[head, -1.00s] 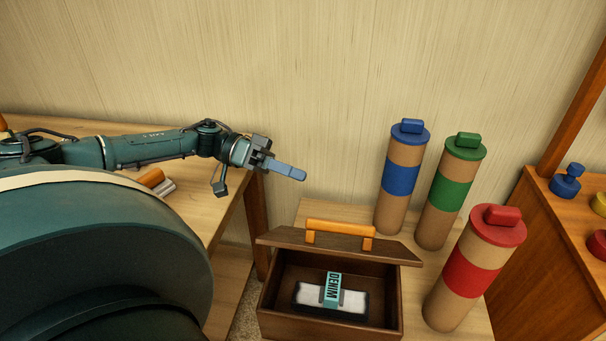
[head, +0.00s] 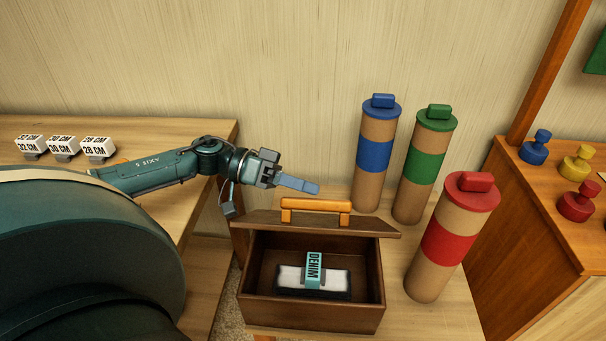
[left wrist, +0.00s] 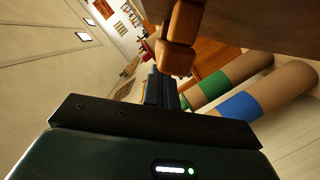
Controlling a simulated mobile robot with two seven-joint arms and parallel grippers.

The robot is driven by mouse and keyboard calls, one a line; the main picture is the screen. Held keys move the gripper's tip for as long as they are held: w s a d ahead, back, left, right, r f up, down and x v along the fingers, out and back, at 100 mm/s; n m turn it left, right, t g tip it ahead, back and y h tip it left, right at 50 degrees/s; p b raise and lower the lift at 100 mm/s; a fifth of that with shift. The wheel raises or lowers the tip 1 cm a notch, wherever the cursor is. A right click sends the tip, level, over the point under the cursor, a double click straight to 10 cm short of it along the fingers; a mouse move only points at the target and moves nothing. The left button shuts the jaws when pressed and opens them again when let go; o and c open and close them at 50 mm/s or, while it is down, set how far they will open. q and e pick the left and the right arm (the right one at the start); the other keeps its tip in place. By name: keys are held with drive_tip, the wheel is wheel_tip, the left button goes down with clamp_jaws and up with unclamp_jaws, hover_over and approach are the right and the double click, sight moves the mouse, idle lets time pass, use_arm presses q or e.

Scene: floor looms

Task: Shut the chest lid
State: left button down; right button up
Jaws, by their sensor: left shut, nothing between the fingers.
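The dark wooden chest (head: 312,315) stands open in the head view, its brown lid (head: 372,225) raised at the back. The orange handle (head: 316,205) sits on the lid's upper edge. Inside the chest lies a dark and white bundle with a teal DENIM band (head: 314,270). My left gripper (head: 312,188) is shut and empty, its fingers pointing right just above and behind the handle in the picture. In the left wrist view, the handle (left wrist: 181,38) and lid (left wrist: 265,25) are close by my shut fingers (left wrist: 161,90); I cannot tell whether they touch. My right gripper is out of view.
Blue-capped (head: 376,155), green-capped (head: 422,165) and red-capped (head: 450,240) tubes stand right of the chest. White labelled blocks (head: 62,146) are on the left table. Coloured knobs (head: 578,165) stand on the right cabinet (head: 535,225). The wall is behind.

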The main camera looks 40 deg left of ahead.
sight(301, 223)
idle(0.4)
use_arm(q)
drive_tip(key=shift+s+d+p, duration=0.1)
drive_tip(key=shift+s+p, duration=0.1)
drive_tip(key=shift+p, duration=0.15)
drive_tip(key=shift+s+d+f+p, duration=0.25)
drive_tip(key=shift+s+p, duration=0.25)
drive_tip(key=shift+p, duration=0.35)
drive_tip(key=s+d+f+p, duration=0.1)
drive_tip(key=s+f+p, duration=0.1)
drive_tip(key=p, duration=0.1)
drive_tip(key=shift+s+d+p, duration=0.3)
drive_tip(key=shift+d, duration=0.05)
drive_tip(key=s+d+f+m+t+y+p, duration=0.1)
drive_tip(key=s+d+f+m+p, duration=0.1)
drive_tip(key=f, duration=0.6)
drive_tip(key=s+d+m, duration=0.1)
drive_tip(key=s, duration=0.1)
drive_tip(key=shift+s+f+m, duration=0.3)
drive_tip(key=shift+s, duration=0.05)
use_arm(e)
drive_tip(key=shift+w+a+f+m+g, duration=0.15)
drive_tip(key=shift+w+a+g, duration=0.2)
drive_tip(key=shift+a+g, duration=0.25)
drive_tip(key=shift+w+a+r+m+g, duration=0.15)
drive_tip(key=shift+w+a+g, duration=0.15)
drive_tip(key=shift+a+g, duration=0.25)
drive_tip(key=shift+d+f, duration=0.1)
